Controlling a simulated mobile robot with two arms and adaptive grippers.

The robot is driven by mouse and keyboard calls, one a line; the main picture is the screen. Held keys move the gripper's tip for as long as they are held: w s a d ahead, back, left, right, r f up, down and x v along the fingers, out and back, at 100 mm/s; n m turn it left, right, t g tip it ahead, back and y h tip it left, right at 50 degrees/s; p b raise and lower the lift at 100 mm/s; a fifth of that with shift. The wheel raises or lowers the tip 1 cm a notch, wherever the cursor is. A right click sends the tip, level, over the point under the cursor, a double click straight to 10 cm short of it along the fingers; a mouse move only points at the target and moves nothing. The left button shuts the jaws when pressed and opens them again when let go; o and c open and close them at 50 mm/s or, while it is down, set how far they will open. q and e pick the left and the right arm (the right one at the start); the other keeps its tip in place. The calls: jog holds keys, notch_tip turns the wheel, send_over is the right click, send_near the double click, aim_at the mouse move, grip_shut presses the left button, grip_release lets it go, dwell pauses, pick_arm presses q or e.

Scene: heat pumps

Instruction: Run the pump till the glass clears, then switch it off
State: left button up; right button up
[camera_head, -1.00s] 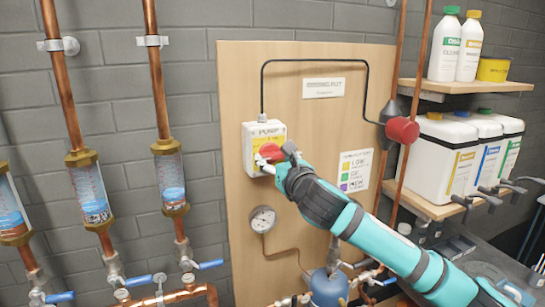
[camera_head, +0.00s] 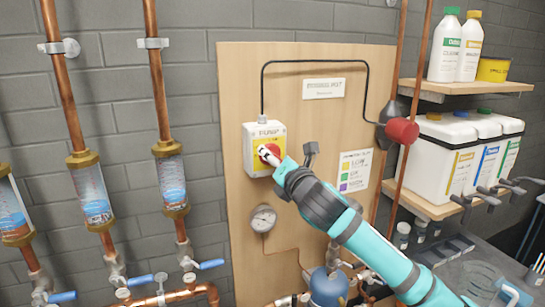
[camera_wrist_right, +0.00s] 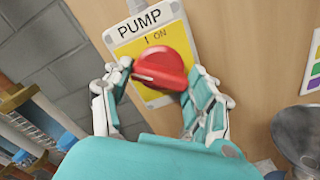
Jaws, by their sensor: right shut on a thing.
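The pump switch (camera_head: 252,135) is a white box with a yellow face and a red knob (camera_head: 270,152), fixed to the wooden board. In the right wrist view, its label reads PUMP with "I ON" above the red knob (camera_wrist_right: 161,68). My right gripper (camera_head: 273,156) is shut on the knob, one finger on each side of it in the wrist view (camera_wrist_right: 155,90). Three sight glasses stand on the left pipes: right (camera_head: 171,182), middle (camera_head: 92,193) and left (camera_head: 12,210). They show bluish liquid; how clear it is cannot be told. My left gripper is not in view.
A pressure gauge (camera_head: 262,218) sits below the switch, with a blue vessel (camera_head: 328,287) lower down. A red-and-grey motor-like part (camera_head: 401,130) is to the right. Shelves with bottles and white canisters (camera_head: 430,160) stand at the far right.

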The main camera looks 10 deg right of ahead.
jog(key=m, duration=0.4)
jog(key=m+p, duration=0.1)
jog(key=m, duration=0.4)
jog(key=shift+m, duration=0.3)
jog(key=o, duration=1.4)
jog(key=shift+s, duration=0.1)
jog(key=s, duration=0.2)
jog(key=s+d+p, duration=0.1)
jog(key=s, duration=0.2)
jog(key=s+p, duration=0.1)
jog(key=s, duration=0.1)
jog(key=shift+s+d, duration=0.3)
jog(key=shift+s, duration=0.05)
jog(key=shift+f, duration=0.1)
